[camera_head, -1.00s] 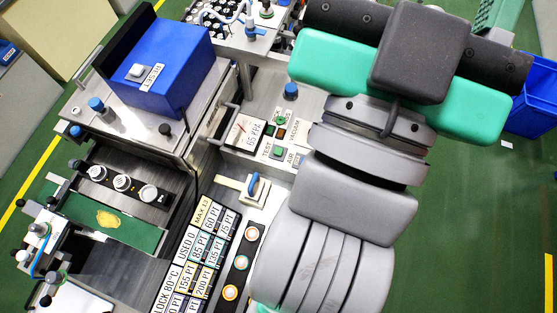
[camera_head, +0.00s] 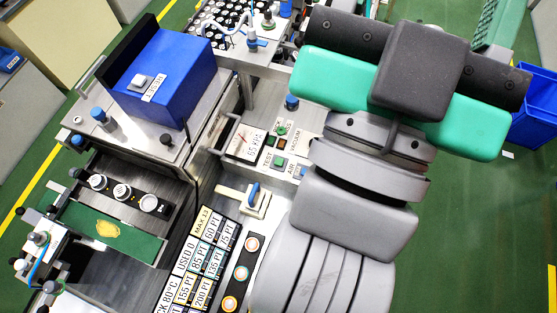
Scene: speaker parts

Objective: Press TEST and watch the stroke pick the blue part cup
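A gauge (camera_head: 245,141) is at the panel's left. At the top, a device with a blue collar (camera_head: 250,36) stands beside a rack of dark round parts (camera_head: 222,20). I cannot tell which thing is the blue part cup. My arm, green, grey and black, fills the right middle and covers part of the bench right of the panel. My gripper is not visible.
A blue box (camera_head: 168,82) stands on a metal housing at the upper left. A blue lever (camera_head: 254,190) and a chart of PT values (camera_head: 205,250) lie below the panel. A blue bin (camera_head: 540,112) is at the right. Green floor is open at the lower right.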

